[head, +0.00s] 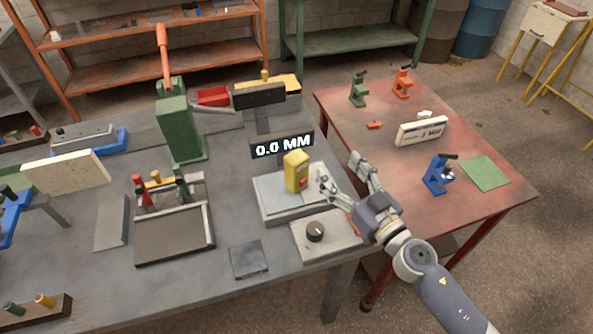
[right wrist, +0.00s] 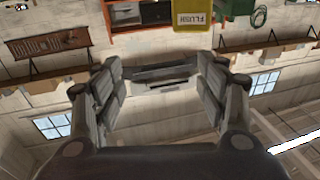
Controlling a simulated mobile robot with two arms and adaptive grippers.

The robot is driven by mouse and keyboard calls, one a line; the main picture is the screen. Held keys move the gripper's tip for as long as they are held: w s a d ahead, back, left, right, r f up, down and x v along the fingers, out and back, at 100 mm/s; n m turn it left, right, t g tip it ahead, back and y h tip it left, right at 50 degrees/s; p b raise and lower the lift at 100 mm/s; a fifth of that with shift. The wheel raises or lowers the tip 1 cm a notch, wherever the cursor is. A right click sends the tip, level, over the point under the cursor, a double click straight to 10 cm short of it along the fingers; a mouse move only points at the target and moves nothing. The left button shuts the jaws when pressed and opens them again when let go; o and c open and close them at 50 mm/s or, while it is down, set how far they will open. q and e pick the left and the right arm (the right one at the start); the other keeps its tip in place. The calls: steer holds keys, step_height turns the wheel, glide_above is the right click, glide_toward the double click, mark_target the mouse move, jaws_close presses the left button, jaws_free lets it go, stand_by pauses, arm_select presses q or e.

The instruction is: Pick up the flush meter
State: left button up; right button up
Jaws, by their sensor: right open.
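The flush meter (head: 296,172) is a small yellow block-shaped device. It stands upright on a pale grey block on the bench, in front of a dark display reading "0.0 MM". In the right wrist view the yellow flush meter (right wrist: 193,16) shows at the top edge, with the label "FLUSH" upside down and its far part cut off by the frame. My right gripper (head: 341,171) is open and empty, just right of the flush meter. In the right wrist view its two fingers (right wrist: 163,85) are spread apart with nothing between them. My left gripper is not in view.
A grey box with a black knob (head: 315,232) sits in front of the pale block (head: 275,211). A green press (head: 181,125) with an orange lever stands to the left. A red table (head: 390,165) on the right holds small clamps, a sign and a green mat (head: 484,173).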

mark_target(303, 161)
steer(key=w+a, duration=0.2)
steer(key=a, duration=0.1)
steer(key=w+a+f+n+g+y, duration=0.1)
steer(key=w+a, duration=0.2)
steer(key=w+a+f+n+g+y, duration=0.1)
steer(key=w+a, duration=0.1)
steer(key=a, duration=0.2)
steer(key=shift+w+f, duration=0.15)
steer(key=shift+f, duration=0.05)
steer(key=shift+d, duration=0.1)
steer(key=c, duration=0.4)
jaws_close()
steer(key=shift+r, duration=0.1)
